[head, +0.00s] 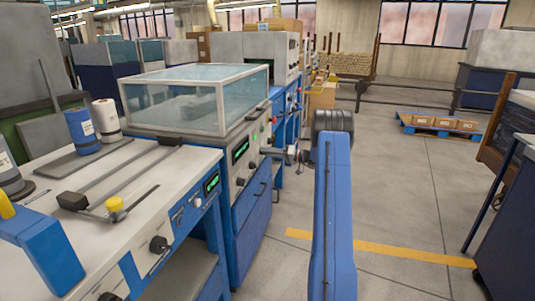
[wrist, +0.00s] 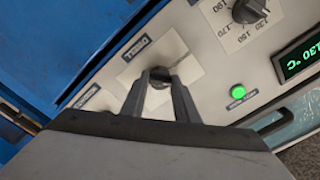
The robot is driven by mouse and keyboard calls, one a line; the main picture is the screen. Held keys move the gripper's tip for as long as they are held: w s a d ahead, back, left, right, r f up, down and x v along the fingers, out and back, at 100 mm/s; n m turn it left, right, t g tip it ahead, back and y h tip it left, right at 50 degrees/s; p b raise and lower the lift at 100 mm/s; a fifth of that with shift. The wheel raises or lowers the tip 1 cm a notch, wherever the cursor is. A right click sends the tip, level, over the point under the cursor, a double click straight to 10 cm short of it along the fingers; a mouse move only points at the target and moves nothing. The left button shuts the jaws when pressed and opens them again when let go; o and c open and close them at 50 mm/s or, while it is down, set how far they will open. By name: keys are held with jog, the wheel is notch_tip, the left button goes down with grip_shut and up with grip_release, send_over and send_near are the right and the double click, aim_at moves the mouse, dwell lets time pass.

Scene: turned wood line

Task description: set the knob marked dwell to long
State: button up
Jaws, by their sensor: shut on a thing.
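A dark knob (wrist: 160,80) on a pale square plate sits between the two fingers of my gripper (wrist: 160,88) in the wrist view. The fingers are shut on it. The plate carries a small label (wrist: 137,47), too small to read surely. The fingers and the tilt hide which way the knob points, and its position marks do not show clearly. In the head view my gripper (head: 297,155) reaches left to the front panel of the blue machine (head: 248,150), and the knob is hidden there.
In the wrist view a larger numbered dial (wrist: 250,10), a lit green button (wrist: 238,90) and a green display (wrist: 300,57) reading 130 °C are beside the held knob. A glass cover (head: 190,95) tops the machine. Floor (head: 410,200) to the right is open.

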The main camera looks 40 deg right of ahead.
jog(key=m, duration=2.6)
jog(key=shift+s+f, duration=0.1)
jog(key=shift+f, duration=0.15)
jog(key=shift+m, duration=0.3)
jog(key=o, duration=1.1)
jog(key=shift+c, duration=0.2)
jog(key=v, duration=1.7)
jog(key=shift+s+d, duration=0.2)
